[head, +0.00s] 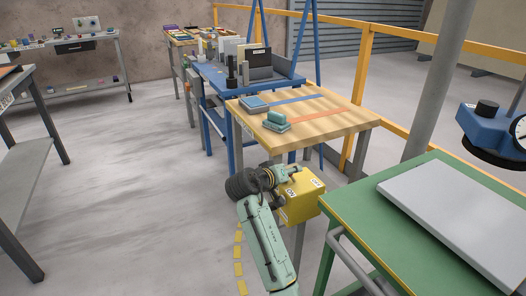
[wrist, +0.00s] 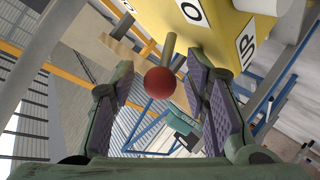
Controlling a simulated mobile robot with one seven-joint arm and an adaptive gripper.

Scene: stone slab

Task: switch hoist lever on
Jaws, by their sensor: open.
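The hoist switch is a yellow box (head: 301,200) with white lettered labels, beside the green table. It also shows at the top of the wrist view (wrist: 215,22). Its lever (wrist: 169,45) ends in a red ball knob (wrist: 160,82). In the head view the lever is hidden behind my gripper (head: 290,174), which is at the box's upper left side. In the wrist view my gripper (wrist: 158,72) is open, with the red knob between its two purple-padded fingers. A gap shows on both sides of the knob, and I see no contact.
A green table (head: 348,220) with a grey stone slab (head: 462,215) stands at the right. A wooden-topped table (head: 330,122) stands behind the box. A blue bench (head: 212,75) is further back. A grey post (head: 437,80) rises behind the green table.

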